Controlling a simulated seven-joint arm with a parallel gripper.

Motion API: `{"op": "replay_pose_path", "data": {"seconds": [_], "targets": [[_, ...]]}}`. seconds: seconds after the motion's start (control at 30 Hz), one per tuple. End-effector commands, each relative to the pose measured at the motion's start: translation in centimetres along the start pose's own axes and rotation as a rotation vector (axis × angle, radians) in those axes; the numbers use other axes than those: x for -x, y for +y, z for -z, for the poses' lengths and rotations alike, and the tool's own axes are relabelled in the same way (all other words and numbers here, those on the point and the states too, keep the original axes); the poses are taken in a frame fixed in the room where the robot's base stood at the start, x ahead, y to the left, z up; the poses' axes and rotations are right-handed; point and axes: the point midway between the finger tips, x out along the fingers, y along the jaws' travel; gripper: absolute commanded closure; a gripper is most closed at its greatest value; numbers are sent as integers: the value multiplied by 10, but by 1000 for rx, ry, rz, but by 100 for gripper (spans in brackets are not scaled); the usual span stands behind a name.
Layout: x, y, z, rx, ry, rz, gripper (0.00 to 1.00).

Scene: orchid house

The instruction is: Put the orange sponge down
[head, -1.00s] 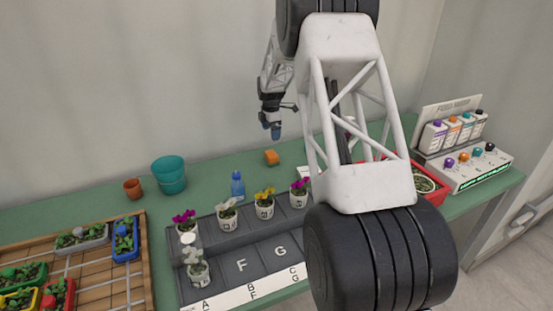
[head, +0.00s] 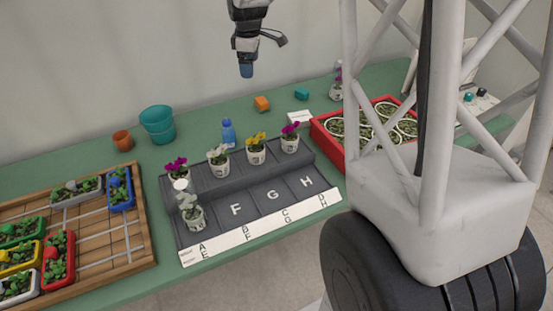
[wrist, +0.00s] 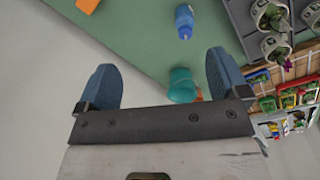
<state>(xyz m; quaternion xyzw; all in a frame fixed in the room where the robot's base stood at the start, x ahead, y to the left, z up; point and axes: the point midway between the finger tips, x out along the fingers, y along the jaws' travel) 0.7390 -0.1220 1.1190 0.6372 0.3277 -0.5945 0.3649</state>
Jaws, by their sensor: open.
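The orange sponge (head: 262,103) is a small block resting on the green table near the wall, behind the grey stepped plant rack. It also shows, cut off by the top edge, in the wrist view (wrist: 88,5). My gripper (head: 246,70) is in the air above the table, apart from the sponge and up and left of it in the head view. In the wrist view its two blue fingers (wrist: 162,75) are spread wide with nothing between them.
A blue bottle (head: 228,134), teal pot (head: 157,125), terracotta pot (head: 122,141) and teal block (head: 302,93) stand on the table (head: 60,172). The grey rack (head: 222,205) holds several orchids. A red tray (head: 330,146) is at right, a wooden tray (head: 128,262) at left.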

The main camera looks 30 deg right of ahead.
Motion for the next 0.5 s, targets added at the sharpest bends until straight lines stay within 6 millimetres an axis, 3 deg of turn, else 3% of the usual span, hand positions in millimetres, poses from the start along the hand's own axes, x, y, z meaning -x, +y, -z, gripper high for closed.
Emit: {"op": "replay_pose_path", "data": {"seconds": [0.2, 0.5], "targets": [[31, -59, -8, -137, 11, -20, 7], [60, -141, -23, -332, 31, -41, 7]]}}
